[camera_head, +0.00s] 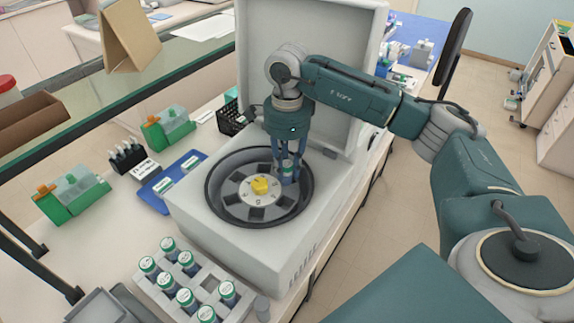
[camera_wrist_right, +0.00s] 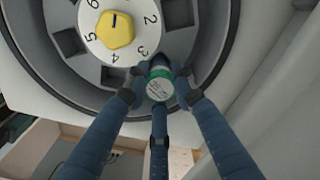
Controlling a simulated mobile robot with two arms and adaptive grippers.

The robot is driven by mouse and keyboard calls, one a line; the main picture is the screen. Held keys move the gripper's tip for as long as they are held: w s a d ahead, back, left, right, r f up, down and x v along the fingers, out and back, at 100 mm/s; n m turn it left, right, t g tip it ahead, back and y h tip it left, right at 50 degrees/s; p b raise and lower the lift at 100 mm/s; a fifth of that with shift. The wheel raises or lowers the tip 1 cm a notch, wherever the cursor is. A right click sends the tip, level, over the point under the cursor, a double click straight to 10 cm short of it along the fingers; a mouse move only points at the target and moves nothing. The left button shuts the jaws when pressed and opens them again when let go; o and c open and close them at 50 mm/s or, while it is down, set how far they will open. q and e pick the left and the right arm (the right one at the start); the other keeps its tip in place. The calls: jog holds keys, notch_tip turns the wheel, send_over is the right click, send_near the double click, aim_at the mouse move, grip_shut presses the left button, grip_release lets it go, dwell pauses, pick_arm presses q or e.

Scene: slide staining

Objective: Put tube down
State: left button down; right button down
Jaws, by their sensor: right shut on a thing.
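My right gripper (camera_head: 288,172) points down over the right part of the open centrifuge (camera_head: 222,238), within its round bowl. It is shut on a tube (camera_wrist_right: 160,84) with a green-rimmed white cap; the three fingers close around the cap in the right wrist view (camera_wrist_right: 158,100). The grey rotor has a white numbered disc (camera_head: 240,190) with a yellow knob (camera_head: 261,185) and dark square slots around it. The tube's lower end is hidden, so I cannot tell whether it sits in a slot. My left gripper is not in view.
The centrifuge's raised lid (camera_head: 325,75) stands behind my right gripper. A grey rack (camera_head: 157,284) with several green-capped tubes stands in front. Green boxes (camera_head: 70,198), a blue tray (camera_head: 168,188) and a small black rack (camera_head: 232,118) sit to the left and behind.

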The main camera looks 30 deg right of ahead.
jog(key=c, duration=1.5)
grip_release()
jog(key=shift+f, duration=0.1)
jog(key=shift+o, duration=0.2)
jog(key=shift+r+p, duration=0.5)
jog(key=shift+r, duration=0.05)
notch_tip(320, 180, up, 6)
jog(key=b, duration=0.3)
jog(key=shift+w+r, duration=0.1)
notch_tip(320, 180, up, 6)
jog(key=shift+f, duration=0.2)
